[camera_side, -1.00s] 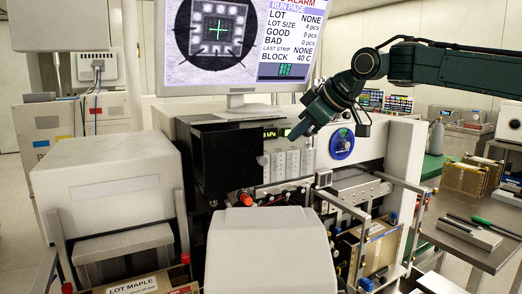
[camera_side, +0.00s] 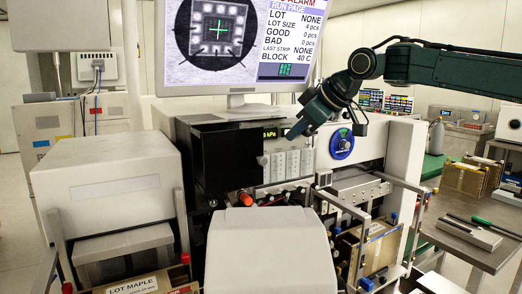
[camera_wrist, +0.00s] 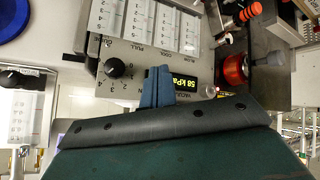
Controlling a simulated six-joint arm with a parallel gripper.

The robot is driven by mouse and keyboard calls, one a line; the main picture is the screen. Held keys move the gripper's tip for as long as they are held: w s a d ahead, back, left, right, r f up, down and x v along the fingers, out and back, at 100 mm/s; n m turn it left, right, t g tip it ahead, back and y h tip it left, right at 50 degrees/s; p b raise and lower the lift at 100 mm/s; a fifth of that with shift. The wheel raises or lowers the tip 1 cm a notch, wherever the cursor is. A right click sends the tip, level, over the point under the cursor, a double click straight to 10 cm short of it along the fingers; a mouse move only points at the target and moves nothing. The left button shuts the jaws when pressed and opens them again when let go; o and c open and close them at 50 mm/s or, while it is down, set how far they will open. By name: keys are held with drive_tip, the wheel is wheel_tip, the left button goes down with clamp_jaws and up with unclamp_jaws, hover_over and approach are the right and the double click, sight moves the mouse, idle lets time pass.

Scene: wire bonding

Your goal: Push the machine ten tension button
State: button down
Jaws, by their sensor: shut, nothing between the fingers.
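The wire bonding machine's control panel (camera_side: 285,163) faces my arm in the side view. In the wrist view it appears upside down, with several white gauge columns (camera_wrist: 145,22), a black knob (camera_wrist: 116,68) and a lit display (camera_wrist: 189,81) reading 58 kPa. I cannot make out a button marked tension or ten. My gripper (camera_side: 291,135) is in front of the panel's upper part, just below the monitor. In the wrist view its blue fingers (camera_wrist: 155,72) are together and empty, between the knob and the display. I cannot tell whether they touch the panel.
A blue round dial (camera_side: 342,143) is right of the panel; a monitor (camera_side: 232,100) stands above. A red-orange cylinder (camera_wrist: 237,70) and a black-and-orange knob (camera_wrist: 250,12) stick out near the panel in the wrist view. A white cover (camera_side: 270,250) stands in front.

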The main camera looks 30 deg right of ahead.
drive_tip(key=shift+s, duration=0.8)
drive_tip(key=shift+s, duration=0.1)
drive_tip(key=shift+s, duration=2.95)
drive_tip(key=s+d+f+m+g+h, duration=0.1)
drive_tip(key=s+f, duration=0.4)
drive_tip(key=s, duration=0.5)
drive_tip(key=s+d+f+m+g+h, duration=0.1)
drive_tip(key=s+d+f+m, duration=0.3)
drive_tip(key=s, duration=0.7)
drive_tip(key=s+d+f+m+g+h, duration=0.1)
drive_tip(key=s+d+f+m, duration=0.1)
drive_tip(key=s+d+f, duration=0.4)
drive_tip(key=s+f, duration=0.1)
drive_tip(key=s, duration=0.3)
drive_tip(key=shift+s+m, duration=0.25)
drive_tip(key=shift+m, duration=0.05)
